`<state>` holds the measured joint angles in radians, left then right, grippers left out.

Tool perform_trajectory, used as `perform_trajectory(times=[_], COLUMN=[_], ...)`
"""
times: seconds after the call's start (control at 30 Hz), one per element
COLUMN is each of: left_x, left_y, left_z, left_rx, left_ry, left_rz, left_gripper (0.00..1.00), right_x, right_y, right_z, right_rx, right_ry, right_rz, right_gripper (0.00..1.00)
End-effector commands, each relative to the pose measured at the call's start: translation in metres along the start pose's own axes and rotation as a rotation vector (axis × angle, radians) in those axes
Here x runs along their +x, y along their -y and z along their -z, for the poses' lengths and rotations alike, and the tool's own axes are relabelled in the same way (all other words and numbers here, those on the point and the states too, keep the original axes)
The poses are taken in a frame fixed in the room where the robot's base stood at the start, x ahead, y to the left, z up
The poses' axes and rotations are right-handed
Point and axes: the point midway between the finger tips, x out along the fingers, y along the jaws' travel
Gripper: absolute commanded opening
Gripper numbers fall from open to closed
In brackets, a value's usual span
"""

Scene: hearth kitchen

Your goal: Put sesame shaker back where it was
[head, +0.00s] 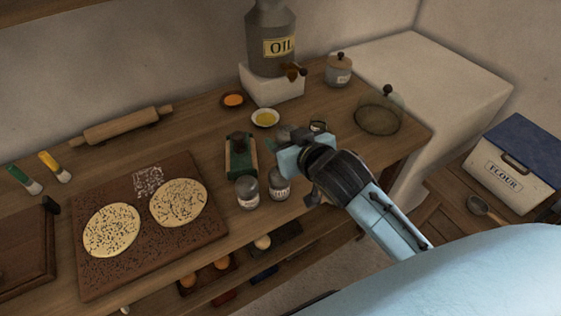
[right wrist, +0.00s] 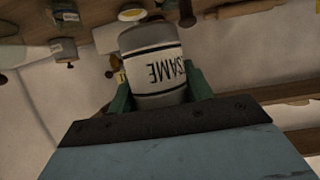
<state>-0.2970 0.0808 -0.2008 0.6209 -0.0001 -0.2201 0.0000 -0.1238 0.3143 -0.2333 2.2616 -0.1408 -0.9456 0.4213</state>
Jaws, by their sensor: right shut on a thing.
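The sesame shaker (right wrist: 155,65) is a grey jar with a pale label and dark bands. It fills the middle of the right wrist view, its lettering upside down, between the green fingers of my right gripper (right wrist: 158,92). In the head view my right gripper (head: 281,146) is over the right part of the wooden counter, and only a grey bit of the shaker (head: 284,132) shows past it. Whether the shaker touches the counter cannot be told. Two similar grey shakers, one (head: 247,193) left of the other (head: 279,185), stand near the front edge. My left gripper is out of view.
Behind are a yellow bowl (head: 265,118), an orange bowl (head: 233,100) and the oil can (head: 272,35). A mesh dome (head: 379,118) is to the right. A board (head: 145,266) with two speckled flatbreads lies left.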

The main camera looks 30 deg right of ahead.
Motion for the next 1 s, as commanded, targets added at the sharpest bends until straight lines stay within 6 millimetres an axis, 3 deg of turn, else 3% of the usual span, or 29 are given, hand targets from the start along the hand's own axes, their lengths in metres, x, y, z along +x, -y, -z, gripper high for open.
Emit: perform_trajectory(times=[0.03, 0.2, 0.33, 0.6, 1.0], left_x=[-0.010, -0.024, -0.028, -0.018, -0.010], left_y=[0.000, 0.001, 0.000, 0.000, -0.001], left_z=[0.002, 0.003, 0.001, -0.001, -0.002], left_rx=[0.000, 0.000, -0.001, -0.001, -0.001], left_ry=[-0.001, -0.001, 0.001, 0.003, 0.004], left_rz=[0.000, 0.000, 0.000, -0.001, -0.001], left_gripper=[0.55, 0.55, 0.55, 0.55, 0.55], right_x=[0.010, 0.036, 0.047, 0.067, 0.085], right_y=[-0.015, -0.057, -0.076, -0.080, -0.079], right_z=[-0.002, -0.014, -0.021, -0.068, -0.110], right_rx=[-0.017, -0.017, -0.007, 0.001, -0.002], right_ry=[0.007, 0.003, -0.003, -0.004, -0.006], right_rz=[0.003, 0.029, 0.037, 0.039, 0.039], right_gripper=[0.25, 0.25, 0.25, 0.25, 0.25])
